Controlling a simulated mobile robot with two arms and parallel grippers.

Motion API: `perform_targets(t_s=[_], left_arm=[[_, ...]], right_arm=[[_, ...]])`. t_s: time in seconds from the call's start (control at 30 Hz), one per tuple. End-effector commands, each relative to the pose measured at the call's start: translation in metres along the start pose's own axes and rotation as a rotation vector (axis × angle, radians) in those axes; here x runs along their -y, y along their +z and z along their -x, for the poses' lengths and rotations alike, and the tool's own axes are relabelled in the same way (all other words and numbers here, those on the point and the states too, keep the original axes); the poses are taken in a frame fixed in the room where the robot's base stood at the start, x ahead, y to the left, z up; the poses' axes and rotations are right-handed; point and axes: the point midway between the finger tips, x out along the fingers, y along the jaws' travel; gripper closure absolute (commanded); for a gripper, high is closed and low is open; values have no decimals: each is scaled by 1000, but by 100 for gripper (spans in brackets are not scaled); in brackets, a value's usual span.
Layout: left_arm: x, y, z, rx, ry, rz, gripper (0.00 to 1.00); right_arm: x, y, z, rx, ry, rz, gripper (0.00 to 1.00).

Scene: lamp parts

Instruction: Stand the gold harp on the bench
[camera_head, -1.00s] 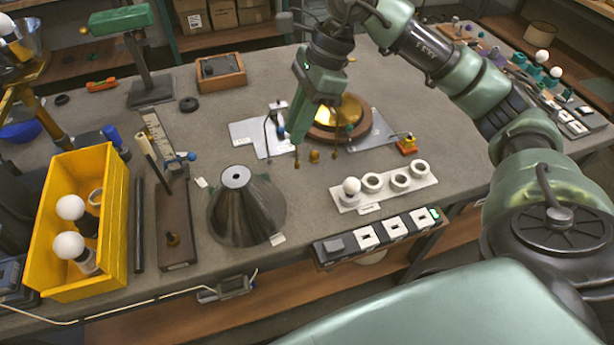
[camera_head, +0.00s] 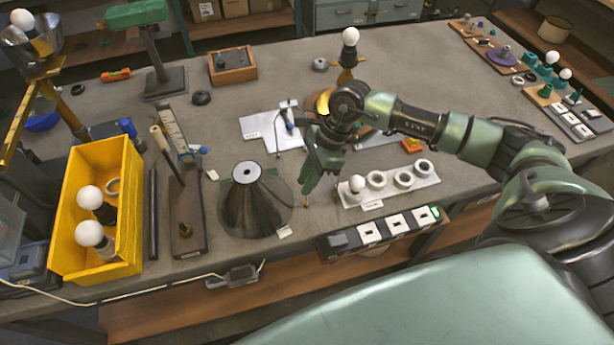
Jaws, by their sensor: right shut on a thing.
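My right gripper (camera_head: 317,176) is low over the front of the bench (camera_head: 233,108), between the dark cone shade and the white socket strip. It points down and is shut on the gold harp (camera_head: 307,200). Only a small gold end of the harp shows below the jaw; the gripper and arm hide the rest. I cannot tell whether that end touches the bench. My left gripper is not in view.
The dark cone shade (camera_head: 255,205) stands close on the left. The white socket strip (camera_head: 421,178) lies close on the right, with a switch box (camera_head: 345,241) at the front edge. A brass lamp with a white bulb (camera_head: 350,37) stands behind. A yellow bin (camera_head: 128,215) is left.

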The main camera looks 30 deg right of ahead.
Motion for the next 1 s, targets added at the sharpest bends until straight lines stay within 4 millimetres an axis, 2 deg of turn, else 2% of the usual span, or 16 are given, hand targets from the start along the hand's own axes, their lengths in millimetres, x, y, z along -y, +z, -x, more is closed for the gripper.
perform_targets(t_s=[0.37, 0.4, 0.47, 0.87, 1.0], left_arm=[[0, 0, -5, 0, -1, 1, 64], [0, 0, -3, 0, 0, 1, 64], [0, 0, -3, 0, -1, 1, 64], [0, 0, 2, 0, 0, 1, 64], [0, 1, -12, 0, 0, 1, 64]], right_arm=[[1, -2, -6, 1, -2, 1, 100], [1, -2, -4, 0, -2, 1, 73], [1, -2, -4, 1, -1, 1, 59], [1, 0, 2, 1, -2, 0, 59], [2, -3, 19, -1, -7, 3, 59]])
